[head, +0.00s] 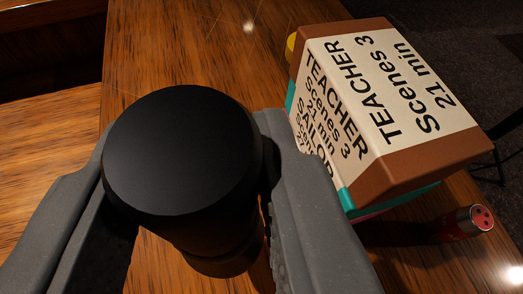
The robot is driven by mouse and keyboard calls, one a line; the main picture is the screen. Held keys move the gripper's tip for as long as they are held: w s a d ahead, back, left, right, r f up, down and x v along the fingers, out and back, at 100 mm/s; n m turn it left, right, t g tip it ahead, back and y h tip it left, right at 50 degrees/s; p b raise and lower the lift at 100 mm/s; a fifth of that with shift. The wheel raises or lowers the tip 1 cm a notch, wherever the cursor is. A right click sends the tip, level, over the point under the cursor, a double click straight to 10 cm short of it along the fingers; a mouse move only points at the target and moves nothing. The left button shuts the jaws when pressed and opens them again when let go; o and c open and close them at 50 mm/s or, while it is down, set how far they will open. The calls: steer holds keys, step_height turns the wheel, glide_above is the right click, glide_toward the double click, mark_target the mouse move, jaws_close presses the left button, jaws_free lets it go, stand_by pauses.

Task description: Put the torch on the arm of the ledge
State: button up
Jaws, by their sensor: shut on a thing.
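The torch (182,150) appears to be the black, round-ended cylinder in the middle left of the view; its wide flat end faces my camera. It narrows below, and its lower part is dark and partly hidden. My gripper (190,215) has its grey fingers on both sides of the torch and is shut on it. Below it is the wood-grained surface (200,50). I cannot tell whether the torch touches that surface. I cannot pick out the arm of the ledge with certainty.
A stack of boxes, the top one brown with a cream label (395,75), stands close to the right finger. A red cylinder with a silver, three-dotted end (470,221) is at the lower right. A yellow round thing (290,46) shows behind the boxes. Wood at upper centre is clear.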

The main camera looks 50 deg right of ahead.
steer(key=shift+w+r, duration=0.1)
steer(key=w+d+f+p, duration=0.1)
steer(key=w+d+p, duration=0.7)
steer(key=w+p, duration=0.3)
steer(key=shift+w+f, duration=0.2)
steer(key=shift+w, duration=0.9)
steer(key=shift+w+f, duration=0.1)
steer(key=shift+f, duration=1.7)
steer(key=shift+f+b, duration=0.2)
steer(key=shift+b, duration=0.1)
steer(key=o, duration=1.1)
